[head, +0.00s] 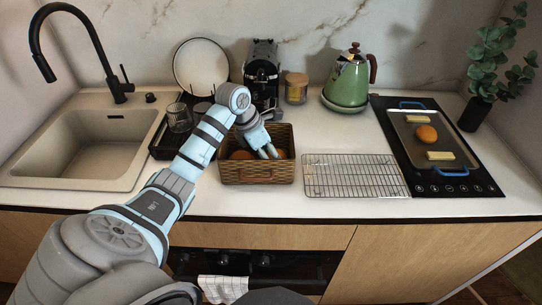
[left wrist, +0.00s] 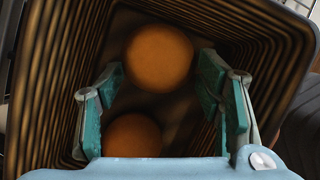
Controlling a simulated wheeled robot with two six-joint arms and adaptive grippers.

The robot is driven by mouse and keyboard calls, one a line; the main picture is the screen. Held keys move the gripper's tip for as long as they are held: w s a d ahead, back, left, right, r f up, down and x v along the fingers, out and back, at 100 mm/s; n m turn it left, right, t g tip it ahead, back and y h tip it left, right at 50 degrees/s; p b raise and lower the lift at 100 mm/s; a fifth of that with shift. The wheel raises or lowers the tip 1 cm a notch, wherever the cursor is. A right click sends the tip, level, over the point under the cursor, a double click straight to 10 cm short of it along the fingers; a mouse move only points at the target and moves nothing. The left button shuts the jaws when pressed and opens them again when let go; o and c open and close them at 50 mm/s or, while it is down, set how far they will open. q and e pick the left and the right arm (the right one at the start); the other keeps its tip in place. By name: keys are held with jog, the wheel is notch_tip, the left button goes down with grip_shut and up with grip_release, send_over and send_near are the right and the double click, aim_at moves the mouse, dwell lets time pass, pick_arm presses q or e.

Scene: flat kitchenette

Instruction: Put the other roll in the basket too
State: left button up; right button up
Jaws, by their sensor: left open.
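The woven basket (head: 257,174) stands on the counter near its front edge. My left gripper (head: 268,153) reaches down into it. In the left wrist view the open fingers (left wrist: 158,90) have one round brown roll (left wrist: 158,58) between and just beyond their tips; contact cannot be told. A second roll (left wrist: 132,137) lies in the basket nearer the palm, partly hidden by the gripper. In the head view a roll (head: 242,154) shows at the basket's left side. Another orange-brown roll (head: 426,133) lies on the baking tray (head: 410,145) at the right. My right gripper is not in view.
The tray, with blue handles and two pale yellow blocks (head: 439,156), rests on the black cooktop (head: 478,181). An empty wire rack (head: 354,175) lies between basket and cooktop. A green kettle (head: 346,82) and jar (head: 296,88) stand behind. A dish rack (head: 163,146) is left of the basket.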

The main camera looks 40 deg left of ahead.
pick_arm(q)
jog(key=v, duration=1.1)
jog(key=shift+r, duration=0.1)
